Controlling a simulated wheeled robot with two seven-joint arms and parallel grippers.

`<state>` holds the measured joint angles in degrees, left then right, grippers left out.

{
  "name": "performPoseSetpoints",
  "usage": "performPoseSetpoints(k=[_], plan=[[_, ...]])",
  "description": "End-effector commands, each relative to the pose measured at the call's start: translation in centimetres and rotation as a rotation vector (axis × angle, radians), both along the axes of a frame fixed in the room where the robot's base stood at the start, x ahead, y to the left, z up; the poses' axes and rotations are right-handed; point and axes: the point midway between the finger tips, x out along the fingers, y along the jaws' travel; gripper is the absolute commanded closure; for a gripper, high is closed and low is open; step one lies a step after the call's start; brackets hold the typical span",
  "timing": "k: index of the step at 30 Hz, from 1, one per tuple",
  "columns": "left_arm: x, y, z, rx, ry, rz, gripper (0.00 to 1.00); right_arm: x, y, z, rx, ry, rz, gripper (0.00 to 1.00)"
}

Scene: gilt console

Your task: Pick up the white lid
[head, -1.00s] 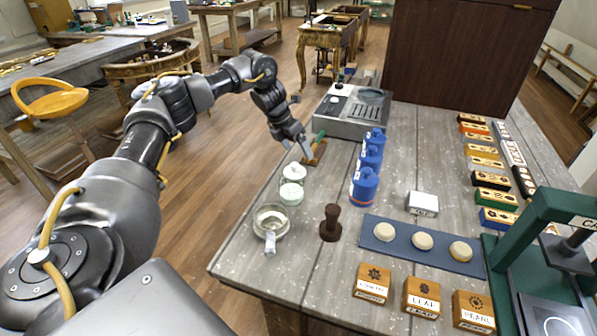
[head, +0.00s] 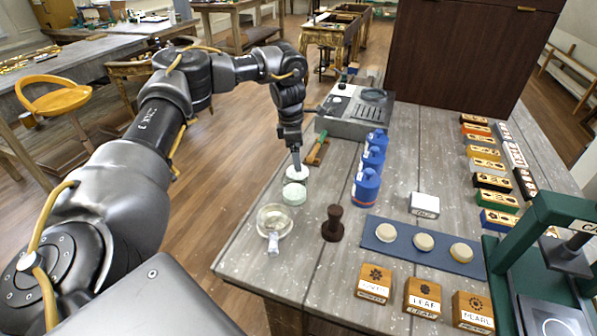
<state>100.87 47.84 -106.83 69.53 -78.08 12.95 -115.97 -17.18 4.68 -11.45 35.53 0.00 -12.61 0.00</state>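The white lid (head: 297,174) is a small pale disc near the left edge of the grey wooden table in the head view. Beside it, on the near side, sits a round jar (head: 294,194) with a pale greenish-white top. My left gripper (head: 297,166) points straight down at the lid, its tips touching it or just above it. The fingertips cover part of the lid. They look close together, but whether they are shut on it is too small to tell. My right gripper is not in view.
A glass dish with a handle (head: 273,222) and a dark brown tamper (head: 332,224) stand nearer. Several blue bottles (head: 366,187) stand to the right. A green-handled tool (head: 318,149) and a grey metal box (head: 354,112) lie behind the gripper.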

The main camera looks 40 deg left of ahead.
Motion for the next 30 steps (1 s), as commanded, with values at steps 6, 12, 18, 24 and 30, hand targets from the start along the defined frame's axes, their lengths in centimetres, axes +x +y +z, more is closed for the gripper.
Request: performPoseSetpoints(k=[6, 12, 18, 24, 30], plan=[[-0.1, 0.0, -0.7, 0.001, 0.004, 0.001, 0.12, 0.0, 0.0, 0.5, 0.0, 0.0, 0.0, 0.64], [0.0, 0.1, -3.6, 0.002, 0.004, 0.002, 0.12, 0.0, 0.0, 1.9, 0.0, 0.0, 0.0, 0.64], [0.2, -0.1, -5.3, -0.001, 0.001, 0.002, 0.12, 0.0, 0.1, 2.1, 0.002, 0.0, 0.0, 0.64], [0.2, -0.1, -5.4, 0.0, 0.0, 0.002, 0.12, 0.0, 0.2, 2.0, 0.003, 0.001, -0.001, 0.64], [0.2, -0.1, -5.4, 0.0, 0.0, 0.002, 0.37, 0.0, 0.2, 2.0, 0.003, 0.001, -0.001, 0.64]])
